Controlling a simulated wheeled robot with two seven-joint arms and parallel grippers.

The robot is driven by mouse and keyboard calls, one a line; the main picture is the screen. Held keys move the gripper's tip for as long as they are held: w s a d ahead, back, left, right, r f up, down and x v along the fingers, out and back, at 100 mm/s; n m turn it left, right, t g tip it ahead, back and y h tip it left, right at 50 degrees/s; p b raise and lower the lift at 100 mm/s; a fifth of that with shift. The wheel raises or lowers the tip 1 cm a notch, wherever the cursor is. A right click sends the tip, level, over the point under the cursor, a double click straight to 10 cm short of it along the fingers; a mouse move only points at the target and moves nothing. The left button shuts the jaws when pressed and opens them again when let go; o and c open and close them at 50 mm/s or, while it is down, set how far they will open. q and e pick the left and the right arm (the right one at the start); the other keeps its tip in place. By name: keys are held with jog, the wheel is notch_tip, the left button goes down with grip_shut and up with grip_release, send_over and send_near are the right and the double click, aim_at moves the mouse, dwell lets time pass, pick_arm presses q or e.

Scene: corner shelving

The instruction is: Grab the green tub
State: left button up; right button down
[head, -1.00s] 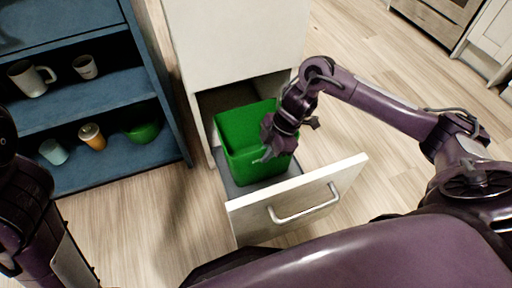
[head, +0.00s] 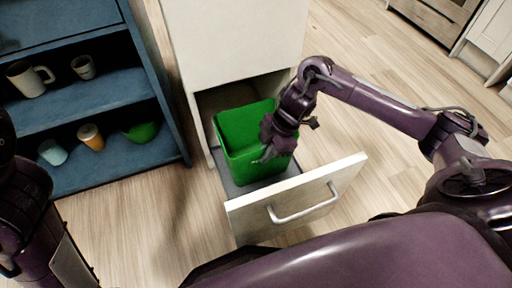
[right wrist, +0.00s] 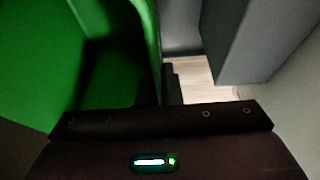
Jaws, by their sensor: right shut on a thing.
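The green tub (head: 240,130) stands upright in the open drawer (head: 296,200) of the white cabinet. My right gripper (head: 268,153) is at the tub's right side and is shut on its wall. In the right wrist view the tub's green wall (right wrist: 152,45) runs down to the gripper, with the dark inside of the tub to its left. At the left edge of the head view a dark part of my left arm shows, but the left gripper cannot be made out.
A blue shelf (head: 90,105) at the left holds a white mug (head: 27,80), a small cup (head: 84,67), a light blue cup (head: 52,152), an orange cup (head: 91,137) and a green bowl (head: 142,132). The drawer front has a metal handle (head: 303,209). The wooden floor (head: 400,190) at the right is clear.

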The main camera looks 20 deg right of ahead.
jog(key=shift+s+f, duration=0.2)
jog(key=shift+s, duration=0.05)
